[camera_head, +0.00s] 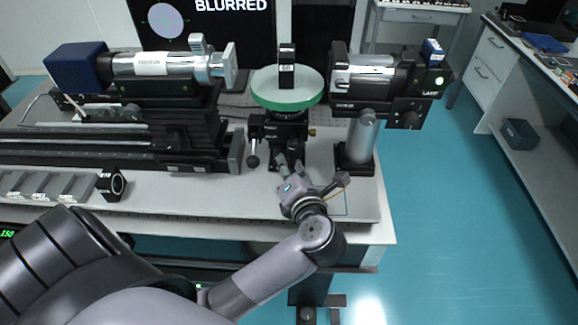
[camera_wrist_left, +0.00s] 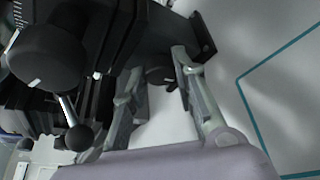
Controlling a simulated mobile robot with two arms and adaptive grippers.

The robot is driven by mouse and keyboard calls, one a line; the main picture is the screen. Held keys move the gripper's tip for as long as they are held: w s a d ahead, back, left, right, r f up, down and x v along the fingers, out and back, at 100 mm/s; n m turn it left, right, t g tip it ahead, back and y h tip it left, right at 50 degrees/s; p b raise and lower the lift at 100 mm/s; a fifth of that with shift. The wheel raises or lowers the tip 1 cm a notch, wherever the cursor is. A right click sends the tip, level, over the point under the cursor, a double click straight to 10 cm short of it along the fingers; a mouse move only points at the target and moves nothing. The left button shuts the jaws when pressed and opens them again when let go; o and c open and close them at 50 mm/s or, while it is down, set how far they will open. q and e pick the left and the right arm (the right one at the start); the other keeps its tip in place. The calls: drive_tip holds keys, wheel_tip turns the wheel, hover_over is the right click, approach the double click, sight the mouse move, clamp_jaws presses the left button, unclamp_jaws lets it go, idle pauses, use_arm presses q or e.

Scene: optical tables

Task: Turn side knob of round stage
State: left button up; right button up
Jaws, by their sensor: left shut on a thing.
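The round stage (camera_head: 290,100) has a pale green and white disc top on a black mount, in the middle of the optical table. My left gripper (camera_head: 287,162) reaches up to the front of this mount. In the left wrist view its two fingers (camera_wrist_left: 160,85) close around a small dark part, the side knob (camera_wrist_left: 160,75), mostly hidden between them. A lever with a black ball end (camera_head: 253,161) hangs beside the gripper and also shows in the left wrist view (camera_wrist_left: 78,137). My right gripper is not in view.
A screen (camera_head: 210,25) reads "BLURRED". A black ring mount (camera_head: 111,185) and tray (camera_head: 45,187) lie front left.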

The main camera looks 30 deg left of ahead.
use_arm(q)
clamp_jaws()
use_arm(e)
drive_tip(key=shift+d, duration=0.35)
use_arm(q)
drive_tip(key=shift+n, duration=0.3)
drive_tip(key=o, duration=0.7)
unclamp_jaws()
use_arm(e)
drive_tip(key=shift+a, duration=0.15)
use_arm(q)
drive_tip(key=v, duration=1.2)
drive_tip(key=shift+r, duration=0.15)
